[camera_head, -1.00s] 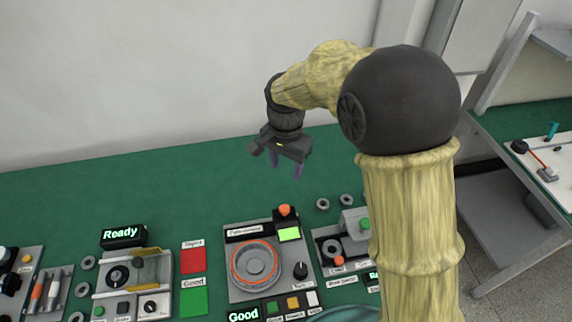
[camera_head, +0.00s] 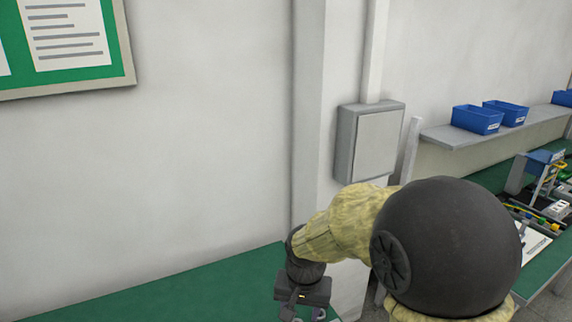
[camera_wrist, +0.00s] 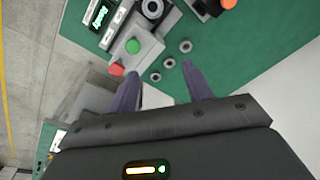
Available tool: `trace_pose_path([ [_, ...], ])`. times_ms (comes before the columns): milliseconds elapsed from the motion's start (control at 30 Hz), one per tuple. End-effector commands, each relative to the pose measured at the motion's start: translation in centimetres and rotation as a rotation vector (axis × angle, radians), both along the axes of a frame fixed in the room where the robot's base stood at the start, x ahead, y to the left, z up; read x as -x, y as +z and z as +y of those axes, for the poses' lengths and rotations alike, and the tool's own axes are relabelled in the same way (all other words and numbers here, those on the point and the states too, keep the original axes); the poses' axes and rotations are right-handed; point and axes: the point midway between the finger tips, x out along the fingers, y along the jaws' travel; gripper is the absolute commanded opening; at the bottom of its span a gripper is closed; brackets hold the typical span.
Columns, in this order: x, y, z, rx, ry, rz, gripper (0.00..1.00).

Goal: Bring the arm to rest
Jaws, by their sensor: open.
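My gripper (camera_wrist: 160,88) is open in the wrist view, its two purple fingers apart with nothing between them. It hangs above the green bench top (camera_wrist: 230,30). In the head view my gripper (camera_head: 305,312) is at the bottom edge, partly cut off, over the bench top (camera_head: 200,295). My arm is bent, with a dark round joint and yellowish links. In the wrist view a grey device with a green button (camera_wrist: 133,46) and a red button (camera_wrist: 117,69) lies beyond the left finger.
Several metal rings (camera_wrist: 168,62) lie on the bench near the fingers. A grey wall box (camera_head: 375,143) hangs behind my arm. Blue bins (camera_head: 477,119) stand on a shelf (camera_head: 450,135) at the right. A second bench (camera_head: 545,262) carries various parts. The floor (camera_wrist: 30,60) shows at the left.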

Motion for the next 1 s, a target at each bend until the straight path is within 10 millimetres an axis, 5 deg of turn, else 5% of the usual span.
trace_pose_path([
  [100,2.7,-0.3,-5.7,0.012,0.044,-0.047,0.50],
  [300,7.4,-1.1,-11.5,0.052,0.128,-0.112,0.50],
  [900,8.6,-1.4,-12.5,0.066,0.157,-0.125,0.50],
  [1000,8.6,-1.4,-12.5,0.066,0.157,-0.125,0.36],
])
